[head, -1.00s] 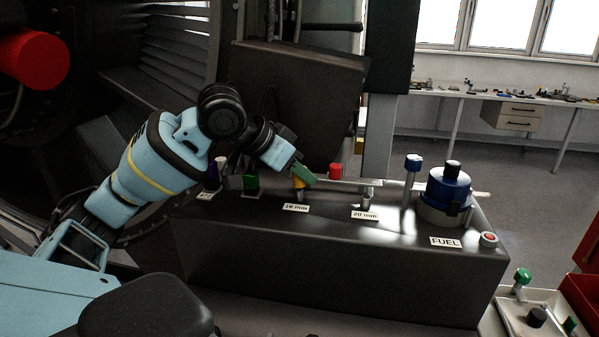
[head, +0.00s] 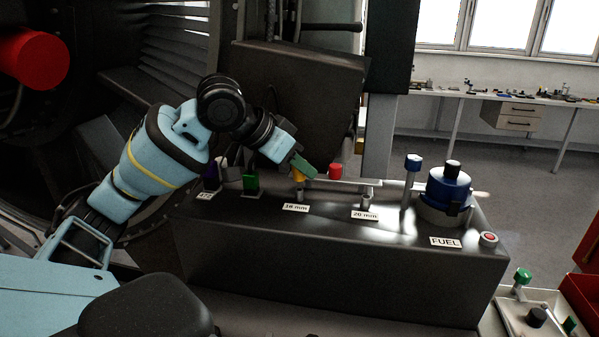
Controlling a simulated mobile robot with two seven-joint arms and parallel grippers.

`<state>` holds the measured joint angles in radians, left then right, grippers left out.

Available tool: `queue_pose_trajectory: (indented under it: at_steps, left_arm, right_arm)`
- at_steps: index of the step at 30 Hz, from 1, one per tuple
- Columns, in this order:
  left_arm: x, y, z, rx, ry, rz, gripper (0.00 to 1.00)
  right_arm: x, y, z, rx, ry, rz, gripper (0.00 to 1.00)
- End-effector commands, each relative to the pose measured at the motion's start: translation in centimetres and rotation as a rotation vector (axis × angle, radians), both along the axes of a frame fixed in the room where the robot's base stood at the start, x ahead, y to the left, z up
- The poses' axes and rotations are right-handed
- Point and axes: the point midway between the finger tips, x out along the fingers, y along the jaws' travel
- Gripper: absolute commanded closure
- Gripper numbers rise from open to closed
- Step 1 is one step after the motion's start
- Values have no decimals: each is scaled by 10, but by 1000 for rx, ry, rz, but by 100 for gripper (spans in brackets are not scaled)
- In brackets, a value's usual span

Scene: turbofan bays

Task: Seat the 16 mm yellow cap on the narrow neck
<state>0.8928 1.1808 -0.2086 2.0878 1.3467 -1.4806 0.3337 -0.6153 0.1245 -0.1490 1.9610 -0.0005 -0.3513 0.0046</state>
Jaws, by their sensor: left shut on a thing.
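The yellow cap (head: 298,176) is at the tips of my left gripper (head: 304,168), which is shut on it. The gripper's green finger hides part of the cap. The cap is just above a short metal neck (head: 300,194) behind a white label that reads 16 mm or 18 mm; I cannot tell whether they touch. A second metal neck (head: 367,198) stands bare behind the 20 mm label (head: 364,215). My right gripper is not in view.
A red cap (head: 335,171), a green block (head: 251,182) and a purple piece (head: 211,176) stand along the dark bench (head: 330,250). At right are a blue-topped post (head: 413,163), a blue fuel unit (head: 449,188) and a red button (head: 489,239). A dark panel (head: 300,100) rises behind.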

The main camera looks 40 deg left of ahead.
Motion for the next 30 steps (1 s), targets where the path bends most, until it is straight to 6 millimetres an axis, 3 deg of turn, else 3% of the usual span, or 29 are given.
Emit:
queue_pose_trajectory:
  at_steps: [30]
  left_arm:
    - [0,0,42,0,-3,1,94]
  right_arm:
    - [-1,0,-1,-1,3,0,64]
